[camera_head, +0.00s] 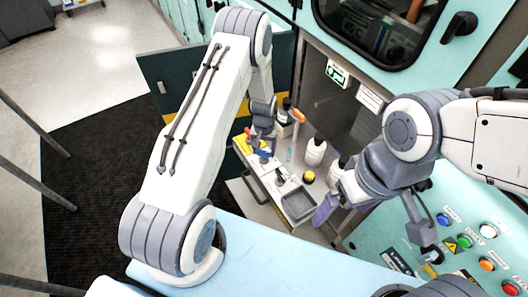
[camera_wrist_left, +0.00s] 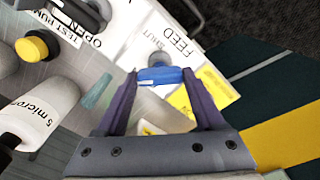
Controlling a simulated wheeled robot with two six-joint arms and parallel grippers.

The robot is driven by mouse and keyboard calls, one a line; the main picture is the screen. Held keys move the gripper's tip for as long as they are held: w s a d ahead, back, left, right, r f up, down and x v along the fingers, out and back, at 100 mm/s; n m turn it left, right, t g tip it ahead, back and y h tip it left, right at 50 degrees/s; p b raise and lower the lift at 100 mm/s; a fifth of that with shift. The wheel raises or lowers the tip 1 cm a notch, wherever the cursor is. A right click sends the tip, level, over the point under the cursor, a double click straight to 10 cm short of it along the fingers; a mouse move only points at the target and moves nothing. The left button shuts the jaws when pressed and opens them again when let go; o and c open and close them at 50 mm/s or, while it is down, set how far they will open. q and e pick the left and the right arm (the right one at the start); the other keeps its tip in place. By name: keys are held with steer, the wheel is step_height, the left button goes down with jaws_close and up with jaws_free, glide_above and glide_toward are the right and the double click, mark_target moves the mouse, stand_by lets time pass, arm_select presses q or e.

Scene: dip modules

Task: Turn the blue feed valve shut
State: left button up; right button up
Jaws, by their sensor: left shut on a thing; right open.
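The blue feed valve handle (camera_wrist_left: 160,76) lies between the purple fingertips of my left gripper (camera_wrist_left: 162,82) in the left wrist view. The fingers are shut on its two ends, and the handle lies crosswise in that picture. The white label with FEED and SHUT (camera_wrist_left: 165,45) is just beyond it. In the head view the blue handle (camera_head: 264,156) is a small spot on the tray below my left gripper (camera_head: 262,146), mostly hidden by it. My right gripper (camera_head: 327,208) is open and empty, in front of the tray's right side.
A test pump lever (camera_wrist_left: 75,15) with an OPEN label and a yellow-capped container (camera_wrist_left: 38,46) are nearby. White bottles (camera_head: 315,151) stand behind the grey basin (camera_head: 298,204). An open dark door (camera_head: 168,82) is behind my left arm. Buttons (camera_head: 488,231) fill the right panel.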

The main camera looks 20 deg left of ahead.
mark_target(264, 151)
arm_select(q)
steer(key=m+b, duration=0.1)
steer(key=m, duration=0.3)
steer(key=shift+f+m+b, duration=0.1)
steer(key=shift+m+b, duration=0.2)
steer(key=m+b, duration=0.1)
steer(key=m, duration=0.3)
steer(key=shift+m, duration=0.3)
steer(key=o, duration=1.4)
step_height(264, 151, up, 11)
steer(key=shift+f+b, duration=0.15)
steer(key=shift+b, duration=0.55)
